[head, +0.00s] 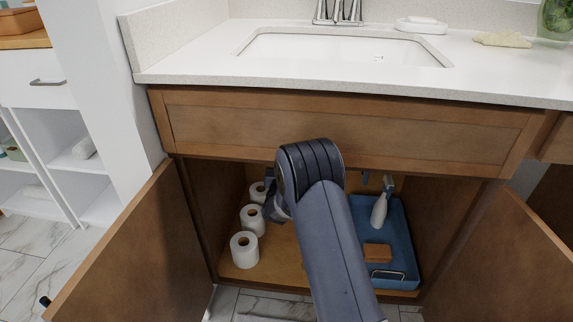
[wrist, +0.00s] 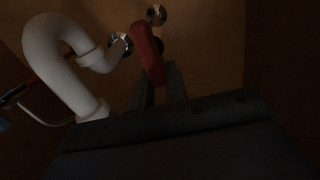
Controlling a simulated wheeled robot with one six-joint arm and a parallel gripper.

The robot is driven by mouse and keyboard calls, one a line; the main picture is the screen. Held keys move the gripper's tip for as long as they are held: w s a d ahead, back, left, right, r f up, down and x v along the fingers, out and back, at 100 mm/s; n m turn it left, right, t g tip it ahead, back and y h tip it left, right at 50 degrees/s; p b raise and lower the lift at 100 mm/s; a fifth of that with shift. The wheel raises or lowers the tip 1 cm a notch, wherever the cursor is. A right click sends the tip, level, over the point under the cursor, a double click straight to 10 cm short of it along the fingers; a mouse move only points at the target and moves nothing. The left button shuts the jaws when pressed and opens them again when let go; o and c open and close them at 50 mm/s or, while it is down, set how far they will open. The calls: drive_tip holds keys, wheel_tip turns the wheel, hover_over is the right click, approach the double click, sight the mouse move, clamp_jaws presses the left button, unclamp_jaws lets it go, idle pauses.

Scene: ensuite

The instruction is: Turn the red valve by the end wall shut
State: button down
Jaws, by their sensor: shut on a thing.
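The red valve handle (wrist: 148,55) shows in the wrist view, at the back of the dim cabinet. It is long and slightly tilted, its lower end between the fingers of my gripper (wrist: 158,82). The gripper is shut on the handle. In the head view my arm reaches into the open cabinet under the sink, and the valve and fingertips are hidden behind it and the cabinet front.
A white drain pipe (wrist: 47,62) curves close to the left of the valve. Toilet rolls (head: 244,250) stand at the cabinet's left. A blue tray (head: 402,250) with a spray bottle (head: 379,210) and a brown block (head: 377,251) sits at the right. Both doors (head: 130,250) stand open.

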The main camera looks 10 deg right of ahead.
drive_tip(key=shift+s+d+f+m, duration=0.15)
drive_tip(key=shift+d+f+m, duration=0.35)
drive_tip(key=shift+m, duration=2.4)
drive_tip(key=shift+s+d+f+m, duration=0.15)
drive_tip(key=shift+d+f+m, duration=0.3)
drive_tip(key=shift+m, duration=2.45)
drive_tip(key=shift+s+d+f+m, duration=0.15)
drive_tip(key=shift+d+f+m, duration=0.35)
drive_tip(key=shift+m, duration=2.4)
drive_tip(key=shift+a+f, duration=0.1)
drive_tip(key=c, duration=1.4)
unclamp_jaws()
drive_tip(key=shift+s, duration=0.1)
drive_tip(key=p+v, duration=0.3)
drive_tip(key=v, duration=0.7)
drive_tip(key=shift+s+a, duration=0.15)
drive_tip(key=shift+s, duration=0.15)
